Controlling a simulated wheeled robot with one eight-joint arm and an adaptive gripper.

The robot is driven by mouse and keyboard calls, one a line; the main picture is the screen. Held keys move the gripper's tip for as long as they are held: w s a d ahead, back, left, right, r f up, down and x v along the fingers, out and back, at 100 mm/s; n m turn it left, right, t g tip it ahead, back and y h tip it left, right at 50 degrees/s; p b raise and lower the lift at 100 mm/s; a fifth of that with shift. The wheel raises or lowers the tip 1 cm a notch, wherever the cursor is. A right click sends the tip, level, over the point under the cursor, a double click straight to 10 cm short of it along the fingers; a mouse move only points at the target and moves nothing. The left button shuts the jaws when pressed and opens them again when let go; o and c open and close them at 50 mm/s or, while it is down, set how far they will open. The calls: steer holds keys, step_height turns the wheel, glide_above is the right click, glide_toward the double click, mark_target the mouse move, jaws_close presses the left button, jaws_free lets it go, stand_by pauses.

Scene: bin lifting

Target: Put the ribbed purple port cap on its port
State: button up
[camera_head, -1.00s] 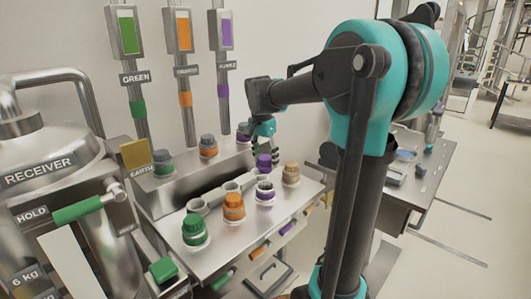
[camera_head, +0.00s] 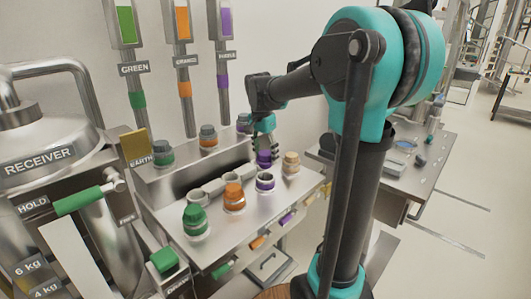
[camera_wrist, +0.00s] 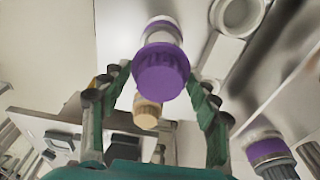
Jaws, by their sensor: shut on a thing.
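The ribbed purple port cap (camera_wrist: 162,72) is between the fingertips of my gripper (camera_wrist: 160,88) in the wrist view. It also shows in the head view (camera_head: 263,158). My gripper (camera_head: 265,147) is shut on it. In the head view the cap is just above and behind the open port with a purple band (camera_head: 265,183) on the steel bench. The port's rim shows and the cap looks apart from it, though the exact height is hard to judge. A white and purple cylinder lies past the cap in the wrist view.
Green (camera_head: 195,220) and orange (camera_head: 233,197) capped ports stand left of the purple port, and a beige cap (camera_head: 291,162) stands close right. Pale open round pieces (camera_head: 200,195) lie behind. The raised rear shelf holds dark-topped fittings (camera_head: 208,137). The receiver tank (camera_head: 40,150) is at left.

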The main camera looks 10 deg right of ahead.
steer(key=shift+f, duration=1.15)
steer(key=shift+f, duration=1.1)
steer(key=shift+f, duration=1.05)
stand_by(0.5)
steer(key=o, duration=1.5)
steer(key=shift+c, duration=0.2)
steer(key=r, duration=0.8)
steer(key=s+a+r, duration=0.1)
steer(key=r, duration=0.3)
steer(key=shift+a, duration=0.1)
